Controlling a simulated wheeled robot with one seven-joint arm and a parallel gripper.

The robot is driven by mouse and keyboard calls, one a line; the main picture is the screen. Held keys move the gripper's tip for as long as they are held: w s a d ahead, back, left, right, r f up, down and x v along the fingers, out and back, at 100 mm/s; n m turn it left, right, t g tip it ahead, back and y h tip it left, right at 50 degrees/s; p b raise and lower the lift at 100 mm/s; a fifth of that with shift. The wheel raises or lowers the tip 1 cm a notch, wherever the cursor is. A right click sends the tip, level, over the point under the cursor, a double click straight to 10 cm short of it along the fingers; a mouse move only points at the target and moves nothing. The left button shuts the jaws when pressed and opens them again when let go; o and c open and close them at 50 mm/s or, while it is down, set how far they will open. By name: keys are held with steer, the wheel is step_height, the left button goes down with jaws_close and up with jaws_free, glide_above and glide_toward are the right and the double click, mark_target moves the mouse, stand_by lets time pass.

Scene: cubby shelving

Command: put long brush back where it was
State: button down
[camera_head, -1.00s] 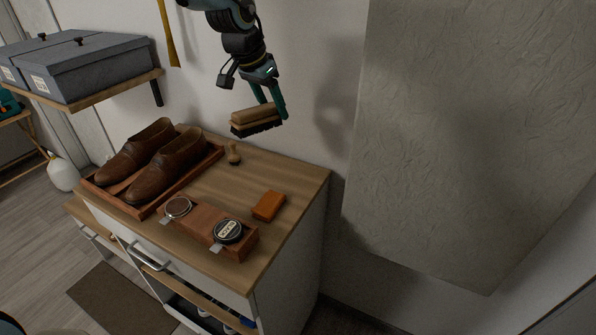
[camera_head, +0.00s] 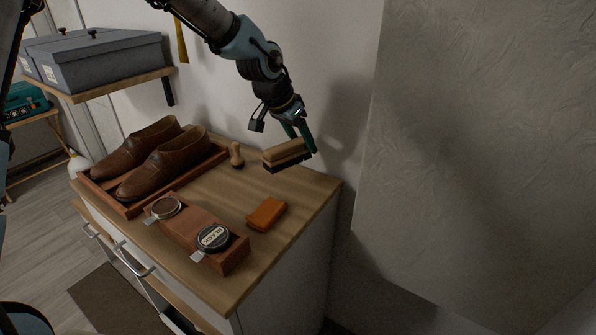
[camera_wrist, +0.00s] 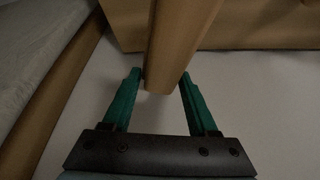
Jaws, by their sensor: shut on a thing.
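The long brush (camera_head: 287,152) has a pale wooden back and dark bristles that face down. My gripper (camera_head: 304,139) is shut on it near its right end and holds it over the back right part of the cabinet top (camera_head: 307,187). In the head view I cannot tell for sure whether the bristles touch the top. In the wrist view the brush's wooden back (camera_wrist: 175,45) runs between my green fingers (camera_wrist: 160,95).
Brown shoes (camera_head: 165,165) sit in a wooden tray at the left. A wooden box with round tins (camera_head: 213,238) lies at the front, beside an orange block (camera_head: 267,214). Grey boxes (camera_head: 105,62) rest on a wall shelf. A grey panel (camera_head: 470,150) hangs at right.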

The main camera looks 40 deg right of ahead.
mark_target(290, 144)
steer(key=shift+f+p, duration=0.55)
steer(key=shift+f, duration=2.75)
steer(key=shift+f, duration=0.2)
steer(key=shift+c, duration=0.7)
jaws_free()
steer(key=shift+r, duration=0.2)
steer(key=shift+a+r, duration=0.1)
steer(key=shift+r, duration=0.1)
steer(key=b+v, duration=0.1)
steer(key=v, duration=1)
steer(key=shift+a+r, duration=0.1)
steer(key=shift+r, duration=0.2)
